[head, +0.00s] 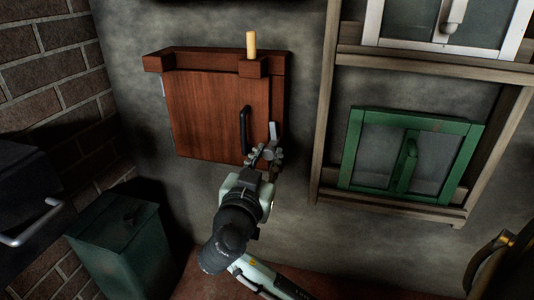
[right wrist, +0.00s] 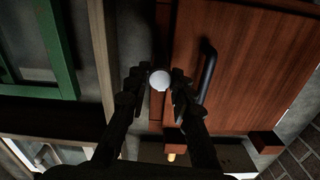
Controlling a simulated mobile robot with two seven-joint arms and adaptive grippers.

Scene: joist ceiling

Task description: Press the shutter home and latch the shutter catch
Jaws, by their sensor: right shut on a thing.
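The shutter (head: 208,112) is a reddish-brown wooden panel on the grey wall, with a black bar handle (head: 243,131). It also fills the right of the right wrist view (right wrist: 250,65). It looks close to its frame, but I cannot tell whether it is fully home. The shutter catch (head: 273,130) is a pale piece at the frame's right side; its round white end (right wrist: 160,80) shows in the right wrist view. My right gripper (head: 265,153) is shut on the catch, one finger on each side (right wrist: 158,84). The gripper hides the catch's lower part. My left gripper is not in view.
A pale wooden peg (head: 251,44) stands up at the top of the shutter frame (head: 190,60). A green-framed window (head: 458,158) is to the right, below a white-framed one (head: 374,22). A dark green bin (head: 118,245) stands lower left. Bare wall lies between shutter and windows.

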